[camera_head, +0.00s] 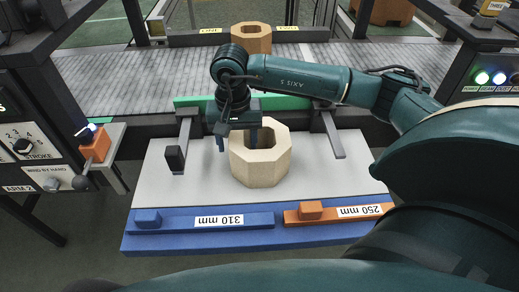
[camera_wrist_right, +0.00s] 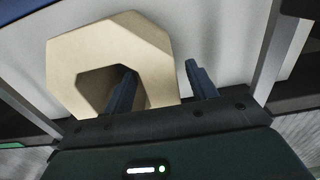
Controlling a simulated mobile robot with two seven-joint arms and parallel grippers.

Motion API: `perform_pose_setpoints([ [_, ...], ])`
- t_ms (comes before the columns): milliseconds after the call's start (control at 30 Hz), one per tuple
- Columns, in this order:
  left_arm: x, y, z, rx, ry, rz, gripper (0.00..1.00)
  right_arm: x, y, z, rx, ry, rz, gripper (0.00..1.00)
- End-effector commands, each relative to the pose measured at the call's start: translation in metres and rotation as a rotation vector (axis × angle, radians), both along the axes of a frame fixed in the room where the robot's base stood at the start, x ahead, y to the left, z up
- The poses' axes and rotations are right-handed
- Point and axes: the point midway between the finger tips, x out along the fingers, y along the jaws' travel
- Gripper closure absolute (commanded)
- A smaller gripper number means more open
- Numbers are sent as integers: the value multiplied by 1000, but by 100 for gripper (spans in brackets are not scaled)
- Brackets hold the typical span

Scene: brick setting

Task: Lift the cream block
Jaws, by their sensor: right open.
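The cream block (camera_head: 262,168) is a hollow, eight-sided ring standing on the white plate (camera_head: 330,165). My right gripper (camera_head: 237,142) points down at its left side in the head view, with its jaws apart. One finger is over or in the block's hole and the other is outside the wall, so the wall lies between them. The right wrist view shows the same block (camera_wrist_right: 75,55) with the fingers (camera_wrist_right: 163,85) either side of its wall. I cannot tell whether either finger touches it. My left gripper is not in view.
Two metal bars (camera_head: 333,132) reach over the plate, one on each side of the block. A blue bar marked 310 mm (camera_head: 170,222) and an orange bar marked 250 mm (camera_head: 290,217) lie along the front. A tan block (camera_head: 251,45) stands on the conveyor (camera_head: 120,80) behind.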

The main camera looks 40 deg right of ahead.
Motion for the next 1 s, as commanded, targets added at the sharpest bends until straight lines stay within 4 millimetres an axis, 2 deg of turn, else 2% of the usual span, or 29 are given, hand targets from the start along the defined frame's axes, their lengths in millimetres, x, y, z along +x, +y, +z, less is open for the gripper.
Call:
perform_pose_setpoints([
  [100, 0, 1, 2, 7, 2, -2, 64, -1, 2, -19, 0, 4, -1, 43],
  [200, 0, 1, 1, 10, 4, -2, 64, 0, 2, -28, 1, 2, -1, 43],
  [467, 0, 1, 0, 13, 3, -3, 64, 0, 2, -32, 1, 0, 0, 43],
  [1000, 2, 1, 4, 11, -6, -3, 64, 0, 2, -31, 1, 0, 0, 85],
])
